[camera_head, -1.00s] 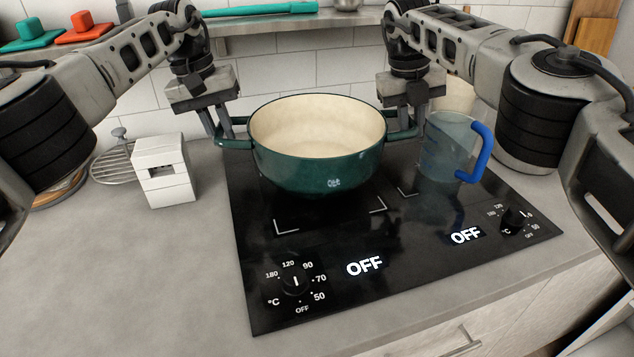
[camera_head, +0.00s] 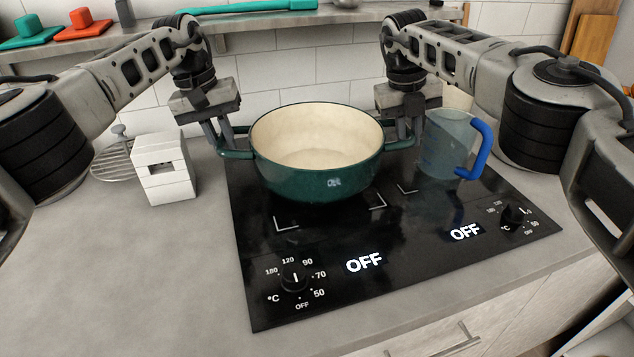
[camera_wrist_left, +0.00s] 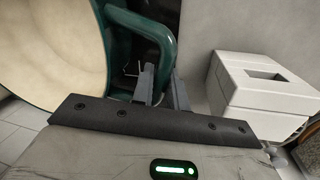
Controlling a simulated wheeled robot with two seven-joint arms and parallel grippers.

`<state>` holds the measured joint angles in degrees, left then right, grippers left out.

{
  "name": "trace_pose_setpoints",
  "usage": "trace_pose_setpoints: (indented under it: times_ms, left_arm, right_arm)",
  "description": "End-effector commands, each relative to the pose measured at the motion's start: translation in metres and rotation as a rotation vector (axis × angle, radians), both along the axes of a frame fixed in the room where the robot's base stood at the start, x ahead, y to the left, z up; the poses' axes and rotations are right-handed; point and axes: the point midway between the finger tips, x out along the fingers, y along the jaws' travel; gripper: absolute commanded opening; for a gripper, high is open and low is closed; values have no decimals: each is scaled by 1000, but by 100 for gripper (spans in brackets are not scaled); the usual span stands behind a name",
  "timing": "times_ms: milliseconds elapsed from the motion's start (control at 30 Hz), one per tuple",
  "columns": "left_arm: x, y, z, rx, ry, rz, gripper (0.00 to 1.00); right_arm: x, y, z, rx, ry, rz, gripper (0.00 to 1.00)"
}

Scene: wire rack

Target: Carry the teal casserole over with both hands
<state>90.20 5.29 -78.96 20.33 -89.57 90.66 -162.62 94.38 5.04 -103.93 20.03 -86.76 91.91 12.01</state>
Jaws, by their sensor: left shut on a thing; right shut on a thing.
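The teal casserole (camera_head: 318,178) is an open, round pot with a cream inside and a loop handle on each side. It is over the back of the black cooktop (camera_head: 400,255); I cannot tell whether its base touches the glass. My left gripper (camera_head: 226,146) is shut on its left handle. The left wrist view shows the fingers (camera_wrist_left: 158,88) at the teal handle (camera_wrist_left: 148,28), beside the pot's cream interior. My right gripper (camera_head: 412,134) is shut on the right handle, its fingertips partly hidden. The casserole looks level and empty.
A clear jug with a blue handle (camera_head: 450,145) stands close right of the casserole. A white block-shaped object (camera_head: 164,168) stands left of it, near a wire rack (camera_head: 113,160). The counter at front left is clear. A shelf (camera_head: 290,22) runs behind.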

Motion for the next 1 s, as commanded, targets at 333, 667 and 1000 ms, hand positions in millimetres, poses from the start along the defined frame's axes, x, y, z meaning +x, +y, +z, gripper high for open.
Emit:
trace_pose_setpoints:
  times_ms: [333,667,1000]
  left_arm:
    - [1,0,-11,-2,-5,1,0]
    - [0,0,-16,1,0,1,37]
    - [0,1,-11,0,-2,0,37]
  right_arm:
    - [1,-1,-11,-2,-5,-3,0]
    - [0,-1,-16,-1,0,-1,37]
    - [0,0,-15,0,0,0,37]
